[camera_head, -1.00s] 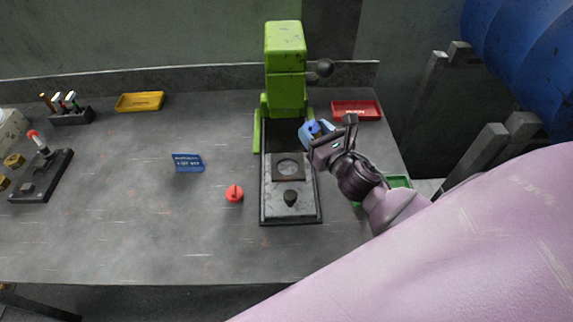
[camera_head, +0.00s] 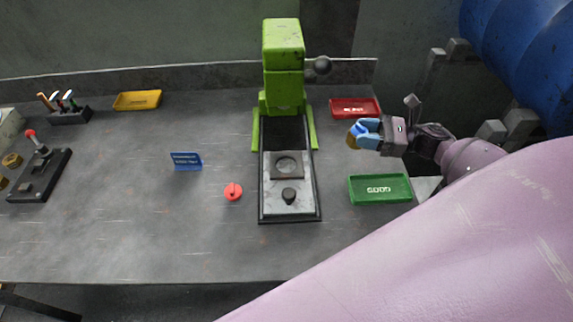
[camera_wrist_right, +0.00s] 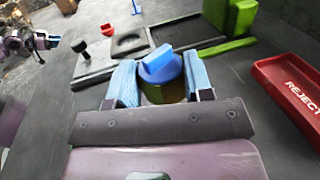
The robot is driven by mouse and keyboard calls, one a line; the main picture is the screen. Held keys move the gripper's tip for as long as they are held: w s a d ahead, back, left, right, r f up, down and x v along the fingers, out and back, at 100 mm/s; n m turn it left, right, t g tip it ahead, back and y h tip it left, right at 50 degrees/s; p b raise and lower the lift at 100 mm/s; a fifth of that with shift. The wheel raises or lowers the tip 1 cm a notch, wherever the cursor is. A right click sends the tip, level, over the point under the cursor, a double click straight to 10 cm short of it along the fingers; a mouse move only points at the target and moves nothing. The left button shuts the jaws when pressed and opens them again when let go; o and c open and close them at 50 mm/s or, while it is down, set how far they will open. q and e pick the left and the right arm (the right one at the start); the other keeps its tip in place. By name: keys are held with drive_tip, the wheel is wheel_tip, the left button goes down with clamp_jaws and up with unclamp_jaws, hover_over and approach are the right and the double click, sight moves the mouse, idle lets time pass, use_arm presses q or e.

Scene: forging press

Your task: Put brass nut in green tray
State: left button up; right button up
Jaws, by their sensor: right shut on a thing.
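My right gripper (camera_head: 362,135) is shut on a brass nut (camera_head: 352,139) and holds it above the right part of the bench. In the right wrist view the nut (camera_wrist_right: 168,93) sits between the two blue fingers (camera_wrist_right: 160,82), with a blue piece on its upper side; its brass lower part is partly hidden. The green tray (camera_head: 380,199), marked GOOD, lies empty on the bench, below and slightly right of the gripper in the head view. Part of my left gripper (camera_wrist_right: 45,42) shows at the left edge of the right wrist view; its jaws are unclear.
A red tray (camera_head: 355,116) marked REJECT lies behind the gripper. The green press (camera_head: 284,75) with its grey bed (camera_head: 271,205) stands to the left. A red knob (camera_head: 233,192), a blue sign (camera_head: 187,169) and a yellow tray (camera_head: 138,93) stand farther left. Free bench lies in front.

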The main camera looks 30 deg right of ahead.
drive_tip(key=shift+s+a+r+n+g+y, duration=0.1)
drive_tip(key=shift+s+a+n+g+y, duration=0.2)
drive_tip(key=shift+s+n+g+y, duration=0.25)
drive_tip(key=shift+s+a+r+n+g+y, duration=0.15)
drive_tip(key=shift+s+a+n+g+y, duration=0.2)
drive_tip(key=shift+s+g, duration=0.3)
drive_tip(key=shift+s+a+r+n+g+y, duration=0.1)
drive_tip(key=shift+s+a+n+g+y, duration=0.15)
drive_tip(key=shift+s+n+g, duration=0.35)
drive_tip(key=shift+w, duration=0.2)
drive_tip(key=p+x, duration=0.3)
drive_tip(key=x, duration=1.1)
drive_tip(key=shift+w+a+p, duration=0.15)
drive_tip(key=shift+a+p, duration=0.2)
drive_tip(key=shift+p, duration=0.05)
drive_tip(key=shift+p+x, duration=0.4)
drive_tip(key=shift+x, duration=1.1)
drive_tip(key=shift+a+f, duration=0.1)
drive_tip(key=shift+f, duration=1.55)
